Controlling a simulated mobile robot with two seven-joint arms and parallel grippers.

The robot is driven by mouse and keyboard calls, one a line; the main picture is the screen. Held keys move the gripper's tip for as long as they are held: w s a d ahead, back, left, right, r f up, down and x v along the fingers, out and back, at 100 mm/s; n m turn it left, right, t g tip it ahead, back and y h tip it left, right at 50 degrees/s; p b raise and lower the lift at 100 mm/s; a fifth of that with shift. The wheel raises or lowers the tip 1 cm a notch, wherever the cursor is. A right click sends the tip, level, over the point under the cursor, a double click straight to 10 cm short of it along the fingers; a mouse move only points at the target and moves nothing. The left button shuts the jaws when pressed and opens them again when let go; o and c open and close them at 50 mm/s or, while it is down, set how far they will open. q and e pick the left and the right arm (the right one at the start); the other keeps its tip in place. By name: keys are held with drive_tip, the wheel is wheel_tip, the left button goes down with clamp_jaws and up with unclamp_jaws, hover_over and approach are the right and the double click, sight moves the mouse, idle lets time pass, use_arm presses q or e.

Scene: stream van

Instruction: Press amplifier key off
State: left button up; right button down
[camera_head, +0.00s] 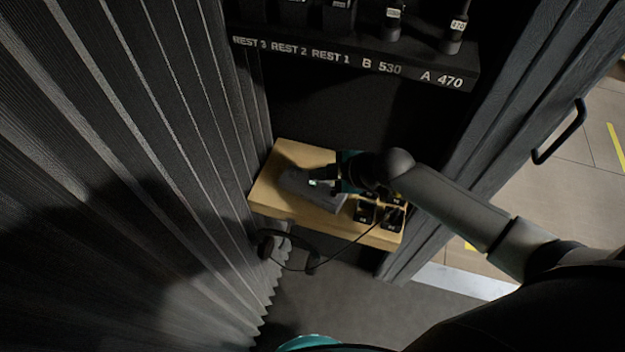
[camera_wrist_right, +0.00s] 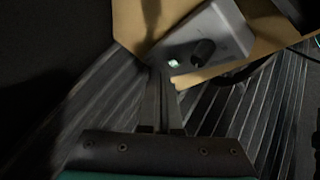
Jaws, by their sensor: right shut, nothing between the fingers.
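The grey amplifier box (camera_head: 296,184) sits on a wooden shelf (camera_head: 290,151) against the back of the booth. A small lit greenish-white key (camera_head: 313,183) shows on it. In the right wrist view the box (camera_wrist_right: 228,32) has the lit key (camera_wrist_right: 173,63) near its corner and a dark round knob (camera_wrist_right: 203,50) beside it. My right gripper (camera_head: 318,180) reaches in from the right, over the box. Its fingers (camera_wrist_right: 163,78) are shut and empty, tips close to the lit key. I cannot tell whether they touch it. My left gripper is not in view.
Several small dark labelled blocks (camera_head: 365,210) stand on the shelf's right part. A cable and dark headphones (camera_head: 290,247) hang in front of it. A labelled rack (camera_head: 350,62) is above. Ribbed curtain (camera_head: 150,150) closes the left, a dark door with handle (camera_head: 560,132) the right.

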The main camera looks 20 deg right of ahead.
wheel_tip(320, 180, up, 6)
drive_tip(key=p, duration=0.5)
drive_tip(key=shift+p, duration=0.3)
drive_tip(key=shift+a, duration=0.1)
